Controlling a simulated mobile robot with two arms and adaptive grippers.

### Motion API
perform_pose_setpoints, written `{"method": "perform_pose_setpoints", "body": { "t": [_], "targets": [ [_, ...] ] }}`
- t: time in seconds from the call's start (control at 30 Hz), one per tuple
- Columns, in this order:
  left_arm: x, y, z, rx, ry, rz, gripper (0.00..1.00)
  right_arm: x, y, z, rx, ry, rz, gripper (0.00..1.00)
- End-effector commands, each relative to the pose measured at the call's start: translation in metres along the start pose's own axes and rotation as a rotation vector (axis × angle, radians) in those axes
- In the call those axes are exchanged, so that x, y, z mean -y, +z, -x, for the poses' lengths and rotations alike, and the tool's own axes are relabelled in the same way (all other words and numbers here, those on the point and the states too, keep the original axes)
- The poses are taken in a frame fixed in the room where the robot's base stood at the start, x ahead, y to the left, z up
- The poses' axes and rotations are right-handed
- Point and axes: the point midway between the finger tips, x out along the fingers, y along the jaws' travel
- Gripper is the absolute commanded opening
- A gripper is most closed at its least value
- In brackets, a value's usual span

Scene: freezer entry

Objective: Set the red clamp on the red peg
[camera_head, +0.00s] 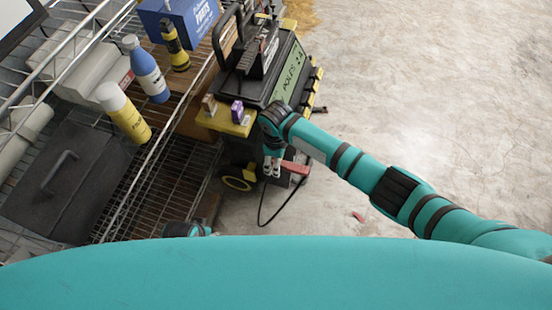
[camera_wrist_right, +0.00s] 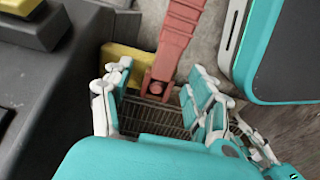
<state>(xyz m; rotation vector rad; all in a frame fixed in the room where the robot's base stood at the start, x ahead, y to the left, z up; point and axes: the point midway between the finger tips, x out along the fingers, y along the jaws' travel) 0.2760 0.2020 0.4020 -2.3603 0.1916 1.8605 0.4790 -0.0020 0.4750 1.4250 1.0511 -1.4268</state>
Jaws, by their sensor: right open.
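The red clamp (camera_head: 295,167) is beside the front lower side of the black machine in the head view. In the right wrist view the red clamp (camera_wrist_right: 181,32) comes down from the top edge, its lower end between my fingers. My right gripper (camera_head: 271,170) is open around that end; its parted fingers also show in the wrist view (camera_wrist_right: 160,95). A small round reddish part (camera_wrist_right: 156,87) sits at the clamp's lower end; I cannot tell whether it is the red peg. I cannot make out the peg elsewhere. No left gripper fingers show.
The black machine (camera_head: 252,92) has a yellow ledge (camera_head: 228,122) with a brown block (camera_head: 209,104) and a purple block (camera_head: 237,112). A wire shelf (camera_head: 163,178) with bottles and a blue box (camera_head: 180,18) stands left. Concrete floor (camera_head: 430,90) is open at right.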

Motion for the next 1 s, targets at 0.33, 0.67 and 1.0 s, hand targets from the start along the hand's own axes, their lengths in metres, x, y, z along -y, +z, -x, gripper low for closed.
{"method": "perform_pose_setpoints", "body": {
  "t": [0.33,0.67,1.0],
  "targets": [
    [0.001,0.000,-0.002,0.003,-0.002,0.000,0.40,-0.001,-0.001,0.021,-0.003,0.003,0.000,0.58],
    [0.001,0.001,-0.002,0.003,-0.001,0.000,0.40,-0.001,0.000,0.091,-0.003,0.003,0.001,0.58],
    [0.000,0.001,-0.002,0.003,0.000,0.000,0.40,0.000,0.000,0.120,0.000,0.000,0.000,0.58]
  ]
}}
